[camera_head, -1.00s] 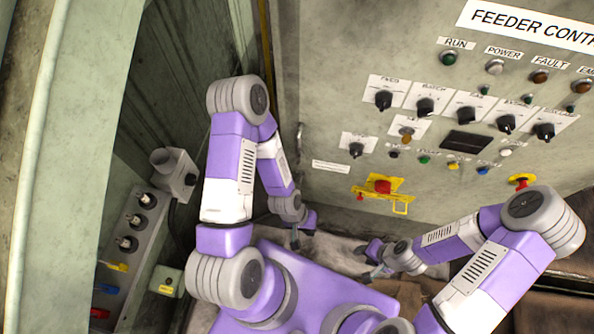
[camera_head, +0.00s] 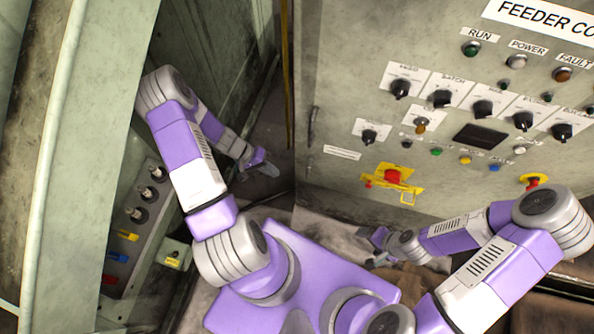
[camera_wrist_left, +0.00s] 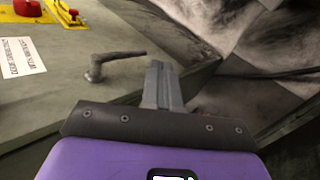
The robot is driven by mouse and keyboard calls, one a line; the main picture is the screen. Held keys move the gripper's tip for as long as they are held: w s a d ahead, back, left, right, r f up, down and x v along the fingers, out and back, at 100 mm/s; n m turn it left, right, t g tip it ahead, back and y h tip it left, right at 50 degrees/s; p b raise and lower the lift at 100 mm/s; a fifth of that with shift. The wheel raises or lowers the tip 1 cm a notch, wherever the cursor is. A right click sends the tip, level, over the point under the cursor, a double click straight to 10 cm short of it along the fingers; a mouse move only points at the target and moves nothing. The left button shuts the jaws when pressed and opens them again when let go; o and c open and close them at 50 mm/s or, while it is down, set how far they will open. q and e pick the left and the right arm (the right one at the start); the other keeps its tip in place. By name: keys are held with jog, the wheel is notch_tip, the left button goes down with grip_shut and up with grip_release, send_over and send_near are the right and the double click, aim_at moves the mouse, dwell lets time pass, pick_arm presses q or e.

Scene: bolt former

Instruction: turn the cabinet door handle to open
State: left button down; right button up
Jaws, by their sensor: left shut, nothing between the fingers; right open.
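The grey cabinet door (camera_head: 335,185) carries a slim door handle (camera_head: 311,127) near its left edge. No gap shows at that edge. In the left wrist view the handle (camera_wrist_left: 112,60) is a grey lever on a round base, its tip pointing at my fingers. My left gripper (camera_head: 268,169) is shut and empty, left of the cabinet's edge and below the handle in the head view. Its fingers (camera_wrist_left: 157,72) appear just beyond the lever's tip in the wrist view; I cannot tell whether they touch. My right gripper (camera_head: 374,254) is open, low in front of the cabinet.
The door bears black knobs (camera_head: 483,108), a red button on a yellow plate (camera_head: 393,177) and a white label (camera_head: 342,153). A grey switch box (camera_head: 140,215) stands at the left. A dark gap lies between the green machine wall (camera_head: 215,60) and the cabinet.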

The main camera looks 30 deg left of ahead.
aim_at(309, 169)
pick_arm(q)
jog(key=shift+t, duration=0.9)
jog(key=a, duration=0.1)
jog(key=a+r, duration=0.1)
jog(key=w+a, duration=0.1)
jog(key=shift+a+r, duration=0.35)
jog(key=d+r+b+x, duration=0.2)
jog(key=b+x, duration=0.1)
jog(key=x, duration=1)
jog(key=shift+w, duration=0.35)
jog(key=shift+s, duration=0.1)
